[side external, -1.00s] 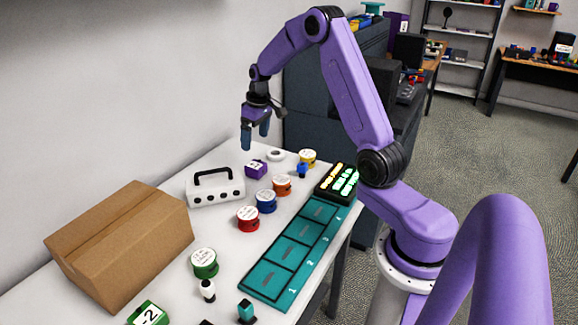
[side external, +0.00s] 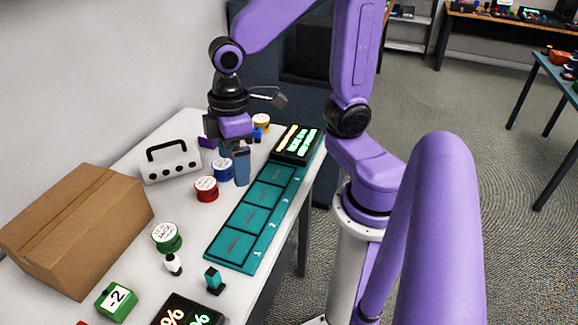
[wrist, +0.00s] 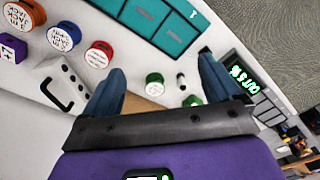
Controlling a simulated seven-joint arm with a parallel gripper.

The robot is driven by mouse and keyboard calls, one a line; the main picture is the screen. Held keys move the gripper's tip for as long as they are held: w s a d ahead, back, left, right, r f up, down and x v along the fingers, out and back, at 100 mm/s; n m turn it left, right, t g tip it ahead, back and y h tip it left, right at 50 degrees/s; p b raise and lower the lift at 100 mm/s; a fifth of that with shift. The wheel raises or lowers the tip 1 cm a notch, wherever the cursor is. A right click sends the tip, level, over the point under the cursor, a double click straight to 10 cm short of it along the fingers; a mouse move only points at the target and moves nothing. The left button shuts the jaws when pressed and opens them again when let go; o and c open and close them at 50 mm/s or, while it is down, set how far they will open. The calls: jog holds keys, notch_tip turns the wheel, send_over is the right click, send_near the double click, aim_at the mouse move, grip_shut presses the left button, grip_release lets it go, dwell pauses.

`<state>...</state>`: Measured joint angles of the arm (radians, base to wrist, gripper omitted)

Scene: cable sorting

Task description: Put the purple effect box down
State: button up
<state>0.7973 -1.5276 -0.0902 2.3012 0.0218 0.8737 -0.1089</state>
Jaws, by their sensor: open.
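The purple effect box (side external: 207,142) sits on the white table near the back, partly hidden behind my gripper in the side view. In the wrist view the purple box (wrist: 14,47) is at the left edge, with a white label on top. My gripper (side external: 232,168) is open and empty above the table, to the right of the box in the side view and apart from it. In the wrist view its two blue fingers (wrist: 161,68) are spread wide with nothing between them.
A teal mat (side external: 252,222) with numbered slots lies along the right edge. Labelled spools, including red (side external: 206,189) and green (side external: 167,237), stand mid-table. A white case (side external: 170,164) and a cardboard box (side external: 75,225) stand at left. A lit black panel (side external: 296,142) is at the back.

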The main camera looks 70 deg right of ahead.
jog(key=s+d+n, duration=0.1)
jog(key=s+n, duration=0.2)
jog(key=s, duration=0.8)
jog(key=shift+d+f, duration=0.2)
jog(key=shift+d, duration=0.1)
